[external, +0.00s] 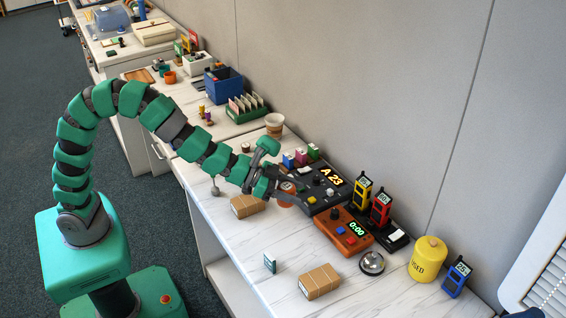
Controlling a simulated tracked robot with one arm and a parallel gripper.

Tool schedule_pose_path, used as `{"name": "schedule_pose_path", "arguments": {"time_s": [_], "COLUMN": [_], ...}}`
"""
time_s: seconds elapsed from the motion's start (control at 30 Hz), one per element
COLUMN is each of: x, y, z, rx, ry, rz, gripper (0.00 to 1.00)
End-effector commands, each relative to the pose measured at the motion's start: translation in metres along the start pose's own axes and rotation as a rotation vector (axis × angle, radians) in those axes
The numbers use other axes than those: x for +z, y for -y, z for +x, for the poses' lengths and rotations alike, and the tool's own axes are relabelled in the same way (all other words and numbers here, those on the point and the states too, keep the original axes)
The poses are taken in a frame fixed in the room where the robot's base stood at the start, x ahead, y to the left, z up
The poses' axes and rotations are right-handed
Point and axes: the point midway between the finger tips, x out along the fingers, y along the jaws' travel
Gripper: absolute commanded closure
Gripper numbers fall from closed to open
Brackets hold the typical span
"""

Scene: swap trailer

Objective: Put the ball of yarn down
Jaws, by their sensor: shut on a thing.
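My gripper (292,197) is over the white marble-look counter, beside the dark console with the lit "A 23" display (325,184). Its dark fingers are closed around a small orange-brown rounded thing, which looks like the ball of yarn (287,187). The fingers and wrist hide part of it. I cannot tell whether it touches the counter or hangs just above it.
An orange timer box (343,232) and a bell (372,262) stand to the right. Brown parcels (320,282) (248,206) lie nearer the front edge. A yellow canister (427,259) and handheld devices (380,209) stand further right. The counter's front middle (285,238) is clear.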

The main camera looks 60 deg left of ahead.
Motion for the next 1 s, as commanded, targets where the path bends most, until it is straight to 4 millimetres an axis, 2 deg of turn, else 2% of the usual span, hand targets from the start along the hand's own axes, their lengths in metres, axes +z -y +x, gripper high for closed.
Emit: {"name": "schedule_pose_path", "arguments": {"time_s": [0.03, 0.33, 0.5, 0.7, 0.83, 1.0], "x": [-0.004, -0.008, -0.005, 0.004, 0.009, 0.015], "y": [0.023, 0.164, 0.244, 0.327, 0.364, 0.389], "z": [0.002, 0.008, 0.001, -0.016, -0.027, -0.034], "rx": [-0.039, -0.274, -0.402, -0.534, -0.594, -0.632], "ry": [0.001, 0.004, 0.004, 0.004, 0.001, 0.001], "rz": [-0.014, -0.104, -0.156, -0.218, -0.247, -0.267], "gripper": [0.73, 0.73, 0.73, 0.73, 0.73, 0.73]}}
